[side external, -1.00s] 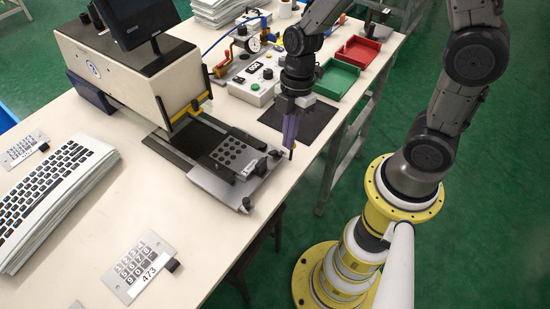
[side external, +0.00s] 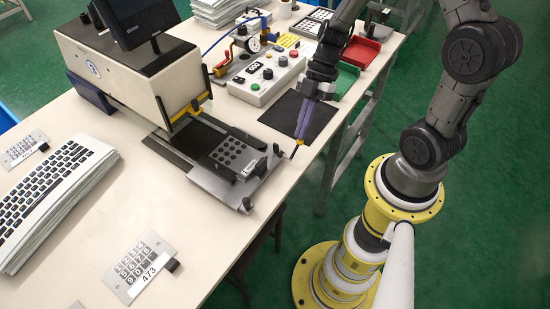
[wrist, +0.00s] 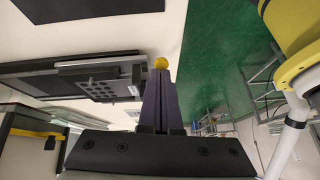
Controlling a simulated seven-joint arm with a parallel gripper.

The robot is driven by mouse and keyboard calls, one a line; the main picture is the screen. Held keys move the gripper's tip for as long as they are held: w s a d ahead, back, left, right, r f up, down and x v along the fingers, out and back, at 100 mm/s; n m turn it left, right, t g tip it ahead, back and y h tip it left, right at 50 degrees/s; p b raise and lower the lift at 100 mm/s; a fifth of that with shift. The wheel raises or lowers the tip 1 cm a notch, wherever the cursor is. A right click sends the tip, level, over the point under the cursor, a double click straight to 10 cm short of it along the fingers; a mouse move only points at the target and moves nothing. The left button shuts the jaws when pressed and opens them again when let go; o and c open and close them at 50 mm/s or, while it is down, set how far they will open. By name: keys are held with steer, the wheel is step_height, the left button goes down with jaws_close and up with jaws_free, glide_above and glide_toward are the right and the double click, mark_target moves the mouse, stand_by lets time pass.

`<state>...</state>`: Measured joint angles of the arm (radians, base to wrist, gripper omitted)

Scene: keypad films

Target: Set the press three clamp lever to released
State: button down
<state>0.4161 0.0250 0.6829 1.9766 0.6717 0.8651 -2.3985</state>
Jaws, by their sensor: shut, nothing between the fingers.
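The press fixture (side external: 206,187) is a grey plate carrying a dark keypad with round holes, in front of the cream press (side external: 140,90). A small clamp (side external: 252,170) with dark knobs sits at the keypad's right end; it looks like the clamp lever, but its exact setting is too small to tell. My gripper (side external: 298,144) is shut and empty, its purple fingers slanting down to a yellow tip just right of the clamp, apparently apart from it. In the wrist view the fingertips (wrist: 160,64) are together beside the holed keypad (wrist: 100,87). No press number is readable.
A control box with buttons (side external: 265,90) and a black mat (side external: 300,115) lie behind the fixture. Green (side external: 337,78) and red (side external: 361,52) trays stand further back. A keyboard (side external: 55,195) and a keypad marked 473 (side external: 140,265) lie at left. The table's right edge is close.

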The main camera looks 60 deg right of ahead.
steer(key=shift+d+f, duration=0.3)
steer(key=shift+d, duration=0.05)
steer(key=shift+f, duration=0.15)
stand_by(0.3)
steer(key=d+f+v, duration=0.1)
steer(key=v, duration=1)
steer(key=shift+w+d+r, duration=0.3)
steer(key=shift+d, duration=0.25)
steer(key=shift+a, duration=0.15)
